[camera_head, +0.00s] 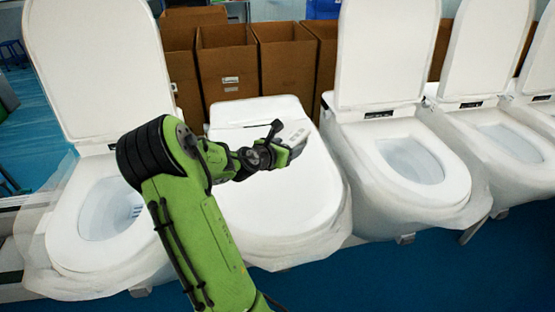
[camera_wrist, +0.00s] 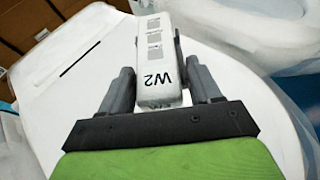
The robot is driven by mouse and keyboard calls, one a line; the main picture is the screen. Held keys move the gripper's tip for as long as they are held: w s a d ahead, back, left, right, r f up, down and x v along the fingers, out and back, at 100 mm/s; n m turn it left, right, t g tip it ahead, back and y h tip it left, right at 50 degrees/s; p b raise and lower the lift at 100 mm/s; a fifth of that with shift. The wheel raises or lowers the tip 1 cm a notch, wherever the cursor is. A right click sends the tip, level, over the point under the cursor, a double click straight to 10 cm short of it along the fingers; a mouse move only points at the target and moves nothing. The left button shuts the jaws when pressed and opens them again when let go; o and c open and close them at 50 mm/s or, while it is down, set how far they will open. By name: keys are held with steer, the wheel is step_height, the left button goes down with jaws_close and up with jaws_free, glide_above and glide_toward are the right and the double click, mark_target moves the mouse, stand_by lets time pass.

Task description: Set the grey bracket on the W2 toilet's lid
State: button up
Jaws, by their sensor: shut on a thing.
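The grey bracket (camera_head: 294,134) shows as a light grey-white block with printed patches; in the wrist view the bracket (camera_wrist: 157,55) bears the mark "W2". My gripper (camera_head: 278,146) is shut on it, with one dark finger on each side in the wrist view (camera_wrist: 160,75). The toilet under it has its white lid (camera_head: 285,205) closed, and the lid (camera_wrist: 65,100) also fills much of the wrist view. The bracket is over the rear right part of the lid. I cannot tell whether it touches the lid. My arm hides the lid's left part.
A toilet with its lid raised stands on the left (camera_head: 100,215), and another on the right (camera_head: 405,165), with more beyond it. Brown cardboard boxes (camera_head: 230,65) stand behind the row. The front of the closed lid is clear.

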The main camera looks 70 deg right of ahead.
mark_target(285, 175)
step_height(285, 175, down, 8)
steer(key=shift+r+b, duration=0.1)
steer(key=shift+b, duration=0.7)
steer(key=o, duration=1.1)
steer(key=shift+a, duration=0.1)
steer(key=shift+c, duration=0.2)
